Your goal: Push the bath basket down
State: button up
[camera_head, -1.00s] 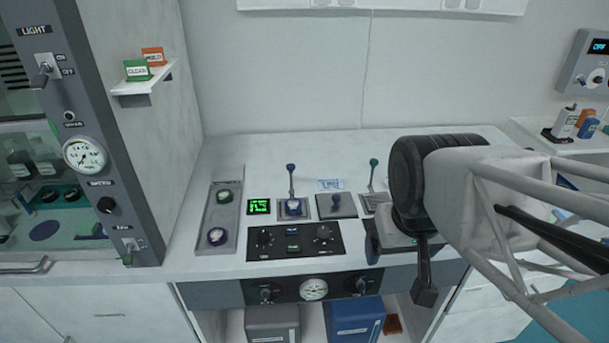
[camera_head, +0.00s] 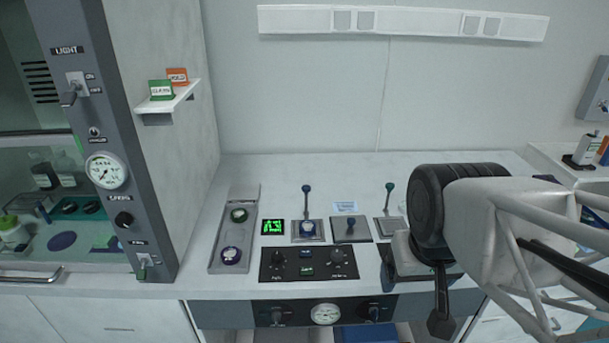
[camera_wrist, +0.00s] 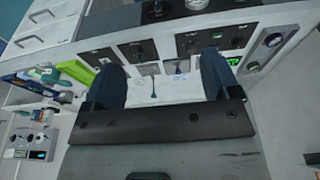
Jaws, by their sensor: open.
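I cannot tell for sure which item is the bath basket; no readable label names it. On the bench stand a blue-topped upright lever (camera_head: 307,202) on a square plate, a flat plate with a dark knob (camera_head: 350,229), and a green-topped lever (camera_head: 388,198). My gripper (camera_wrist: 162,82) is open and empty in the wrist view, its two dark fingers wide apart over the bench controls. A finger hides part of the row there. In the head view, my arm covers the bench right of the green-topped lever.
Left of the levers are a green display (camera_head: 273,227) and a grey tray (camera_head: 223,262) with two round pieces. A black control panel (camera_head: 308,264) lies in front. A gauge (camera_head: 326,314) is on the bench front. A cabinet column (camera_head: 110,130) stands at left, with a small shelf (camera_head: 172,98).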

jog(key=shift+c, duration=0.3)
